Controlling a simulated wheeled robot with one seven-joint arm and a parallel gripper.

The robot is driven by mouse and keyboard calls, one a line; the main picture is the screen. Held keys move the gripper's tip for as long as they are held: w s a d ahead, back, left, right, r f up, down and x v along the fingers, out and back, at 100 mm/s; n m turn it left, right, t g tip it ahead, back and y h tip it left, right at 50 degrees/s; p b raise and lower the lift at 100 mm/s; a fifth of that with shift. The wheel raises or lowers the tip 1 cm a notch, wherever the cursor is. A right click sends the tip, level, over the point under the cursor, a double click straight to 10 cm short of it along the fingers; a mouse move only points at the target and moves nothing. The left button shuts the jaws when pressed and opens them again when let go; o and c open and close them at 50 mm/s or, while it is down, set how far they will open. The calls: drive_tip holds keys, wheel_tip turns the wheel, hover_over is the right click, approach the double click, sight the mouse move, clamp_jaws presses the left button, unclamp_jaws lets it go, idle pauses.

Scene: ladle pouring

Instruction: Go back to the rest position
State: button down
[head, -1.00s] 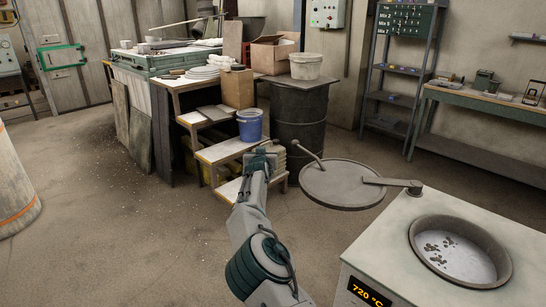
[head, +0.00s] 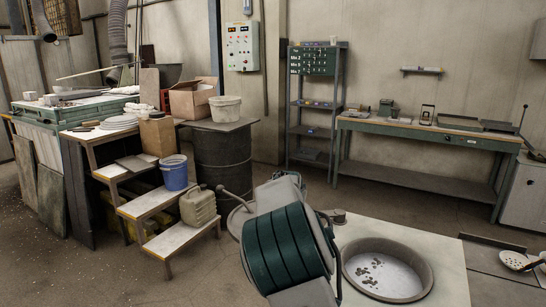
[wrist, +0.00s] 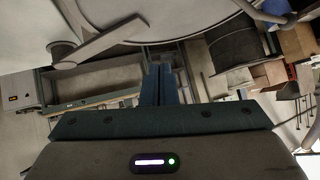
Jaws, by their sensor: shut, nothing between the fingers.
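My arm rises at the lower middle of the head view, with its dark green ribbed joint in front. The arm hides my gripper there. In the wrist view my gripper (wrist: 160,84) has its two dark fingers pressed together, with nothing between them. The furnace (head: 448,262) stands right of my arm, with a round pot (head: 390,270) of grey melt with dark flecks. The furnace lid (head: 236,222) is swung to the left, partly hidden by my arm. A large round grey plate, apparently the lid, shows at the top of the wrist view (wrist: 200,18).
A stepped stand (head: 150,203) holds a blue bucket (head: 174,173) and a canister (head: 198,206). A drum (head: 225,160) stands behind. A shelf rack (head: 308,125) and a workbench (head: 430,130) line the wall. A perforated skimmer (head: 514,260) lies at the right edge.

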drive_tip(key=s+d+r+g+y, duration=0.15)
drive_tip(key=s+d, duration=0.25)
drive_tip(key=s, duration=0.4)
drive_tip(key=s+d+g, duration=0.2)
drive_tip(key=s+d, duration=0.2)
drive_tip(key=s, duration=0.4)
drive_tip(key=s+d+f+n+g+p, duration=0.1)
drive_tip(key=s+g, duration=0.1)
drive_tip(key=s, duration=1.4)
drive_tip(key=s+d+f+n+g, duration=0.1)
drive_tip(key=s+n+g, duration=0.1)
drive_tip(key=s, duration=1.4)
drive_tip(key=shift+d+f+h+p, duration=0.25)
drive_tip(key=shift+d+h+p, duration=0.05)
drive_tip(key=shift+h+p, duration=0.1)
drive_tip(key=shift+d, duration=0.1)
